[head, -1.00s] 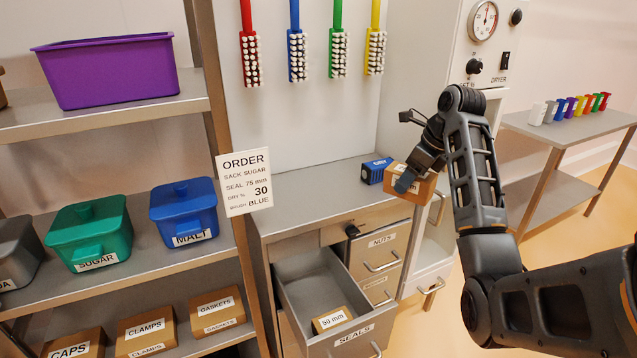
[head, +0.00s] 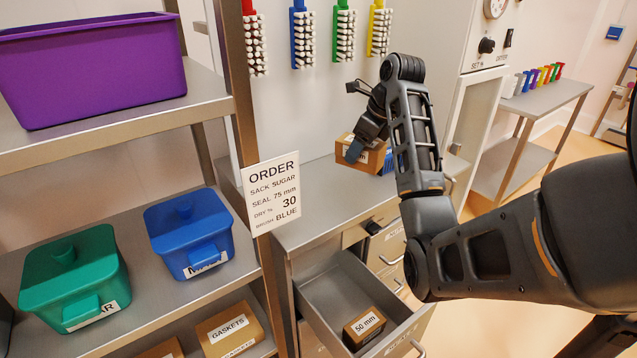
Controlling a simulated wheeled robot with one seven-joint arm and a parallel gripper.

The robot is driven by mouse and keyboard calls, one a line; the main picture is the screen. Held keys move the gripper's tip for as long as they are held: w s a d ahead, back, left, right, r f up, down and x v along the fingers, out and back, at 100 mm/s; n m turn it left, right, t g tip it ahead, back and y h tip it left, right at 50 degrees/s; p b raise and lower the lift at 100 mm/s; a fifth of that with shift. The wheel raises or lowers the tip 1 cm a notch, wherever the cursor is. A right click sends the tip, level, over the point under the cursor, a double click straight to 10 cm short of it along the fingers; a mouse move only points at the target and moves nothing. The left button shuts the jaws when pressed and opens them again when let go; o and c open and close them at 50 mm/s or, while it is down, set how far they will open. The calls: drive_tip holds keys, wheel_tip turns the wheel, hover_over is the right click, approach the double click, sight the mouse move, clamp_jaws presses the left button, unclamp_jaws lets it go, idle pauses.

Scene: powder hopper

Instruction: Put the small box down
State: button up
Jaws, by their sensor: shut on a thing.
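My gripper (head: 361,145) is shut on a small brown cardboard box (head: 374,161) with a pale label that I cannot read. It holds the box over or on the right end of the grey counter top (head: 312,196); I cannot tell whether its underside touches the surface. A finger covers part of the box's front. A blue box (head: 399,162) stands just behind and to the right of it, mostly hidden by my arm.
The seals drawer (head: 318,280) is open below the counter with a 50 mm box (head: 364,327) in it. An order card (head: 273,191) hangs at the shelf post. Brushes hang on the back wall. The counter's left part is clear.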

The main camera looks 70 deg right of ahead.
sight(343, 158)
drive_tip(key=shift+w+a+f, duration=0.2)
drive_tip(key=shift+w, duration=0.35)
drive_tip(key=shift+w+a+f, duration=0.35)
drive_tip(key=shift+f, duration=0.25)
drive_tip(key=shift+w+a+f+b, duration=0.2)
drive_tip(key=shift+w+f+b, duration=0.15)
drive_tip(key=shift+w+b, duration=0.15)
drive_tip(key=shift+w+a+f+b, duration=0.2)
drive_tip(key=shift+w+f+b, duration=0.15)
drive_tip(key=shift+w+b, duration=0.1)
drive_tip(key=w+a+f, duration=0.1)
drive_tip(key=w, duration=0.1)
drive_tip(key=w+a+f, duration=0.1)
drive_tip(key=w, duration=0.1)
drive_tip(key=w+f+p, duration=0.1)
drive_tip(key=w+f, duration=0.1)
drive_tip(key=shift+a, duration=0.4)
drive_tip(key=shift+w+f+p, duration=0.15)
drive_tip(key=shift+f+p, duration=0.3)
drive_tip(key=shift+f, duration=1.6)
drive_tip(key=shift+f, duration=0.1)
drive_tip(key=o, duration=1.1)
